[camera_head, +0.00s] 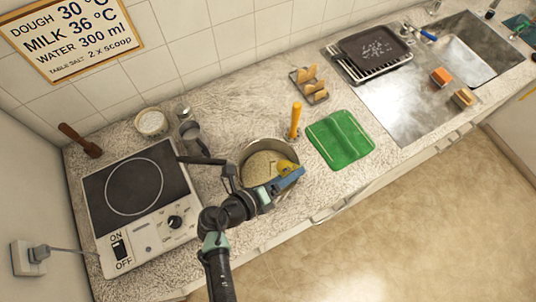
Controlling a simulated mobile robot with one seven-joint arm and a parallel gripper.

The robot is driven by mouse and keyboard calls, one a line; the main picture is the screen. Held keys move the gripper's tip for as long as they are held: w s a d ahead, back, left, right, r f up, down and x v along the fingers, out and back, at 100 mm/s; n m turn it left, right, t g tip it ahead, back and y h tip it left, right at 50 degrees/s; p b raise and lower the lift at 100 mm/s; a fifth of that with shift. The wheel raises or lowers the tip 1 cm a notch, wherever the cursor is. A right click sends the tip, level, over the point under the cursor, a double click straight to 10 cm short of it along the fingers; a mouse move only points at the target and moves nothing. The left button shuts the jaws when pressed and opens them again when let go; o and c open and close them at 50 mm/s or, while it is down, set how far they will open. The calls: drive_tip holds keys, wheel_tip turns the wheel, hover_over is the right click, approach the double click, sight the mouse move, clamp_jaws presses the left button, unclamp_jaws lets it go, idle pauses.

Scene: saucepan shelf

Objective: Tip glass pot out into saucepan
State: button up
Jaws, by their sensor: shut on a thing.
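The saucepan (255,150) is a metal pan on the counter, with a pale, grainy surface showing inside it. My gripper (286,178) is over the right front part of its rim. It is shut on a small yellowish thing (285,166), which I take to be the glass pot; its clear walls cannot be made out. This thing is over the pan's opening, and its exact tilt is unclear. My arm covers the front left of the pan.
A hob (135,190) stands left. A white bowl (151,123) and a grey cup (191,131) are behind. A yellow-handled tool (295,120) and a green board (340,139) are right of the pan. A rack (308,86), dark tray (375,54) and sink (475,45) lie beyond.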

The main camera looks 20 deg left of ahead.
sight(281, 166)
drive_tip(key=shift+a+r+n+h+b, duration=0.25)
drive_tip(key=shift+r+n+h+b, duration=0.25)
drive_tip(key=shift+n+h+b, duration=0.35)
idle(1.6)
drive_tip(key=shift+w+a+r+n+h+p, duration=0.2)
drive_tip(key=shift+a+n, duration=0.1)
drive_tip(key=shift+a, duration=0.15)
drive_tip(key=shift+w+a+r+n+h+p, duration=0.15)
drive_tip(key=shift+a+n, duration=0.1)
drive_tip(key=shift+a, duration=0.2)
idle(0.4)
drive_tip(key=shift+a+r+n+p, duration=0.1)
drive_tip(key=shift+a+n+p, duration=0.1)
drive_tip(key=shift+n+p, duration=0.2)
idle(0.6)
drive_tip(key=shift+s+d+f+b, duration=0.1)
drive_tip(key=shift+f+b, duration=0.15)
drive_tip(key=shift+b, duration=0.1)
drive_tip(key=shift+s+d+m+y, duration=0.25)
drive_tip(key=shift+d+m+y, duration=0.45)
drive_tip(key=shift+d+m, duration=0.45)
drive_tip(key=shift+d+f+m+y+p, duration=0.15)
drive_tip(key=shift+f+m+y+p, duration=0.1)
drive_tip(key=shift+y+p, duration=0.1)
drive_tip(key=shift+f, duration=0.3)
